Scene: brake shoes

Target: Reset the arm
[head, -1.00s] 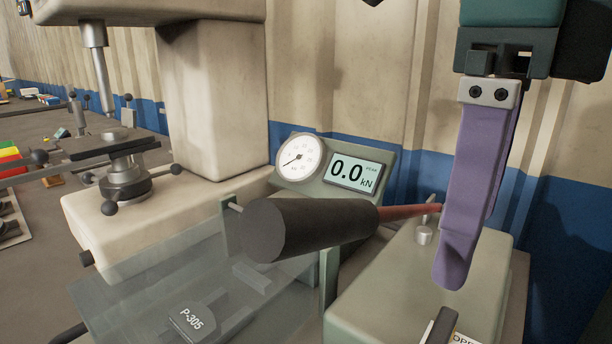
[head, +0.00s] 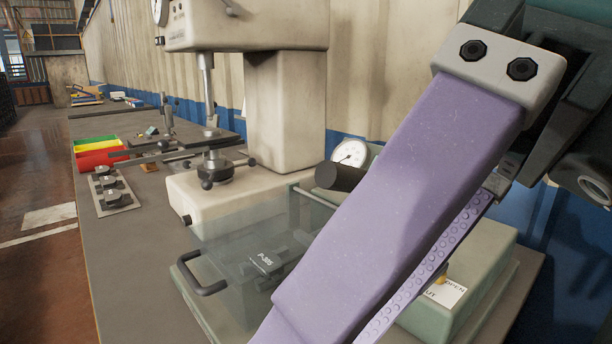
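My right gripper (head: 352,335) comes in from the upper right, very close to the camera. Its two long purple fingers point down and left, and the tips run to or past the bottom edge. The dotted inner pad of the far finger shows beside the near finger, so they look apart, with nothing seen between them. Behind them, a black cylindrical handle (head: 340,177) sticks out in front of the test machine's dial gauge (head: 350,153). The handle's shaft and the digital display are hidden by the near finger. My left gripper is not in view.
A clear guard (head: 225,235) with a dark handle (head: 200,278) covers a part labelled P-305 (head: 268,262). A pale press (head: 285,110) stands behind it. Coloured bins (head: 98,152) and a tray (head: 115,199) of dark parts lie left on the grey bench (head: 120,275). The left floor is open.

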